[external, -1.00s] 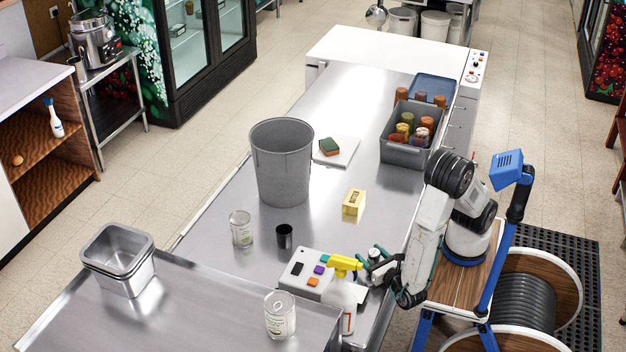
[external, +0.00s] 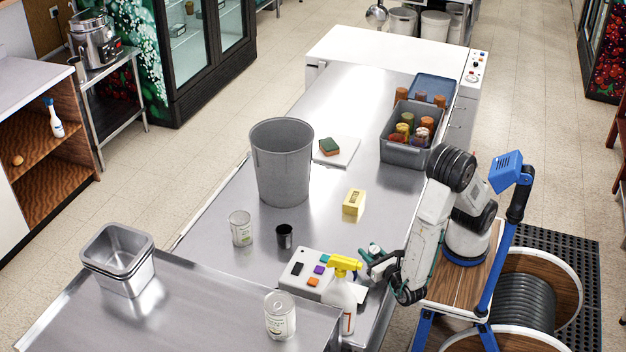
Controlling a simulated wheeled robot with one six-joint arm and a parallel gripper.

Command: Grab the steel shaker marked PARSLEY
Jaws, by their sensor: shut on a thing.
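My gripper (external: 372,260) is low at the right edge of the steel counter, behind the spray bottle. It is shut on a small steel-grey thing, mostly hidden by the fingers; no lettering on it can be read, so I cannot tell whether it is the PARSLEY shaker. A silvery labelled can (external: 241,229) stands on the counter left of a small dark cup (external: 284,236). Another labelled can (external: 280,316) stands on the nearer counter. No word PARSLEY is readable anywhere.
A white spray bottle with a yellow head (external: 343,290) and a button box (external: 306,272) stand close left of my gripper. A yellow box (external: 354,202), a grey bin (external: 281,165) and a grey crate of jars (external: 402,151) are farther back. Steel pans (external: 118,262) are at left.

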